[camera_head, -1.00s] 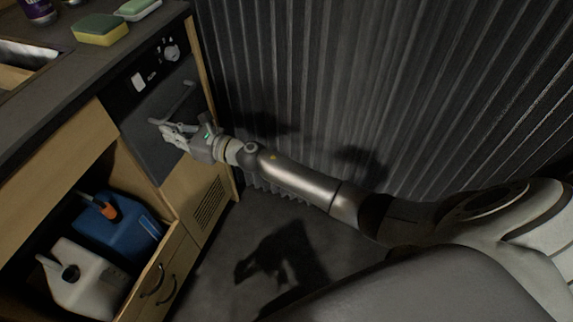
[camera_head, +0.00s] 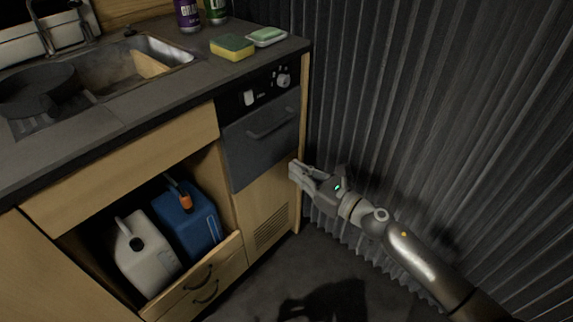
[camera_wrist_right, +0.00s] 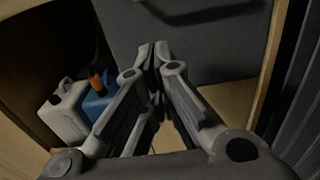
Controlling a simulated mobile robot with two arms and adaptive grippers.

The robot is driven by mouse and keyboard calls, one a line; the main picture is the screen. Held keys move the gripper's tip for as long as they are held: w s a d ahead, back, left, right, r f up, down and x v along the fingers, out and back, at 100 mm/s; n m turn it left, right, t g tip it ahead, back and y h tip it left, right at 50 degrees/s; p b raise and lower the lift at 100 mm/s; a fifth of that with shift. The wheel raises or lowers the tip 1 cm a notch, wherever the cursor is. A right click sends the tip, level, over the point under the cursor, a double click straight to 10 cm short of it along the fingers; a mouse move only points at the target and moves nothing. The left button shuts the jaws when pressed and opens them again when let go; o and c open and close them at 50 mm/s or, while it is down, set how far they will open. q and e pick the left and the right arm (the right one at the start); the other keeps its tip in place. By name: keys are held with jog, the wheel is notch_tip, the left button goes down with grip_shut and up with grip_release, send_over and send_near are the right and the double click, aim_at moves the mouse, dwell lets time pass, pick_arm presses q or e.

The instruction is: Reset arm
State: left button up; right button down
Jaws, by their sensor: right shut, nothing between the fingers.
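My right gripper (camera_head: 297,171) is in front of the right edge of the cabinet, a little below the dark appliance door (camera_head: 262,139). Its arm comes in from the lower right. In the right wrist view the gripper (camera_wrist_right: 154,50) shows its fingers together with nothing between them, in front of the dark door (camera_wrist_right: 215,45). It looks apart from the door, though the gap is hard to judge. My left gripper is in neither view.
An open compartment holds a white canister (camera_head: 143,255) and a blue canister (camera_head: 190,222). The counter carries a sponge (camera_head: 232,46), a soap dish (camera_head: 266,37), bottles (camera_head: 187,14) and a sink (camera_head: 120,65) with a black pan (camera_head: 38,88). A corrugated dark wall (camera_head: 430,110) stands to the right.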

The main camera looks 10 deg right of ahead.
jog(key=shift+s+d, duration=0.3)
